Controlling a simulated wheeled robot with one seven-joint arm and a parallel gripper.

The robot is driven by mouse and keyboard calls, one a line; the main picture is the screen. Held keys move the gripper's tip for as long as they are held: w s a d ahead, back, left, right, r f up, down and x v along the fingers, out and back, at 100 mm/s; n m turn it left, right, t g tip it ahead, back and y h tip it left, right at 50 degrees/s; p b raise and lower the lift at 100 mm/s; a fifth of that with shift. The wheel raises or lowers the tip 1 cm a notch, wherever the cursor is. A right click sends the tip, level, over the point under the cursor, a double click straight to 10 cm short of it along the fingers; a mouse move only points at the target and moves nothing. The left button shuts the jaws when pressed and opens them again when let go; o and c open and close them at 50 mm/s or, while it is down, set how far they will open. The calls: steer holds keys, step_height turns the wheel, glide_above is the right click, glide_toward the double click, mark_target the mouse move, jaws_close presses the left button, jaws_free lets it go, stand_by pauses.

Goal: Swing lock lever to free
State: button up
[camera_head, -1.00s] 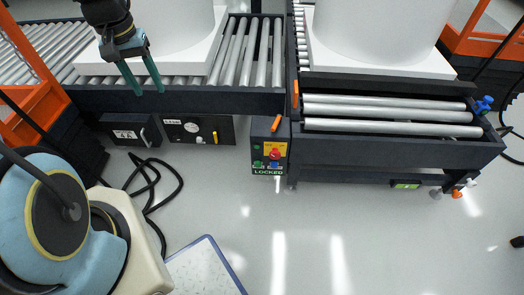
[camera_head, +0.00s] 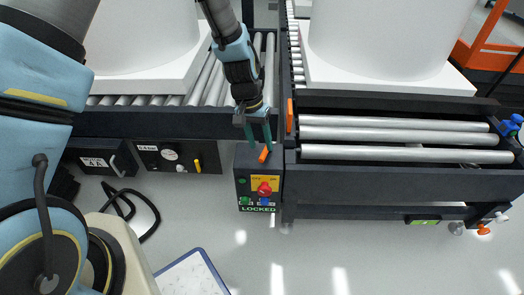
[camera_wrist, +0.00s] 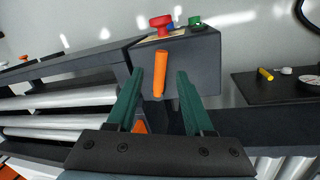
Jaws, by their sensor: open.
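The orange lock lever (camera_head: 264,154) sits on top of the dark control box (camera_head: 243,180), whose front reads "LOCKED". It also shows in the wrist view (camera_wrist: 160,74), upright in the picture, between the fingers and beyond their tips. My gripper (camera_head: 259,146) is open, with its two green fingers pointing down at the lever. In the wrist view my gripper (camera_wrist: 156,80) has one finger on each side of the lever, with gaps visible. Whether a finger touches the lever I cannot tell.
The box carries a red knob (camera_head: 264,188) and green and blue buttons. Another orange piece (camera_head: 289,116) stands at the edge of the right roller frame. A panel with a gauge and yellow handle (camera_head: 178,158) is to the left. White tanks stand on the conveyors behind.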

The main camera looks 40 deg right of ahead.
mark_target(263, 154)
steer(key=shift+s+d+f, duration=0.1)
steer(key=shift+s+f, duration=0.05)
steer(key=shift+f, duration=0.7)
steer(key=shift+s+d+f, duration=0.1)
steer(key=shift+f, duration=0.75)
steer(key=shift+a, duration=0.1)
jaws_close()
